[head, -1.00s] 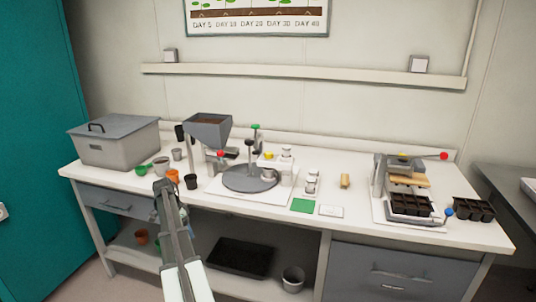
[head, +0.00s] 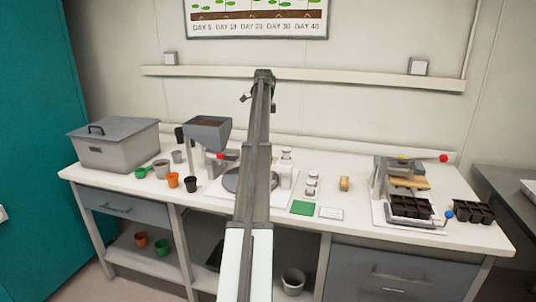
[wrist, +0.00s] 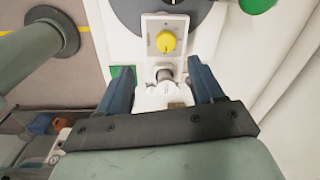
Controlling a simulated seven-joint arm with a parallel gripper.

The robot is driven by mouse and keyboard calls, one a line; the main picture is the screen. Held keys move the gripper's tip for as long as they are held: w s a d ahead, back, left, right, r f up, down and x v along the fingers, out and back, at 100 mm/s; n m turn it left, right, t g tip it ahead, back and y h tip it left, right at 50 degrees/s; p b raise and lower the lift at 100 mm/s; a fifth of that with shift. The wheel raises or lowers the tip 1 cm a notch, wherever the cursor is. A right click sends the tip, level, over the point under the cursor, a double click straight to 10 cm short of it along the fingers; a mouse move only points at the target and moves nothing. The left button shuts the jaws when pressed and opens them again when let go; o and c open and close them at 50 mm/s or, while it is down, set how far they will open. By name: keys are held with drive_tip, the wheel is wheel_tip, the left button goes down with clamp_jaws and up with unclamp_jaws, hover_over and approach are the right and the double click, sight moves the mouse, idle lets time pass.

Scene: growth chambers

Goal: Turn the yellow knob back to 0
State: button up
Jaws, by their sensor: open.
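The yellow knob (wrist: 167,42) sits on a white panel (wrist: 151,24) in the wrist view. Small marks show around it, but they are too small to read. In the head view the knob is hidden behind my arm. My gripper (wrist: 163,75) is open in the wrist view, with its two blue fingers apart, one on each side. The knob appears above the gap between the fingertips in the picture, and the fingers are not around it. A metal and white part shows between the fingers.
A grey hopper (head: 208,131) and small pots stand left of my arm. A press with a red-tipped lever (head: 443,158) is farther right.

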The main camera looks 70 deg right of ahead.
drive_tip(key=f, duration=0.4)
drive_tip(key=d+f, duration=0.1)
drive_tip(key=f, duration=0.7)
drive_tip(key=shift+s+d+f, duration=0.35)
drive_tip(key=shift+s+d, duration=0.05)
drive_tip(key=c, duration=1.1)
drive_tip(key=shift+o, duration=0.2)
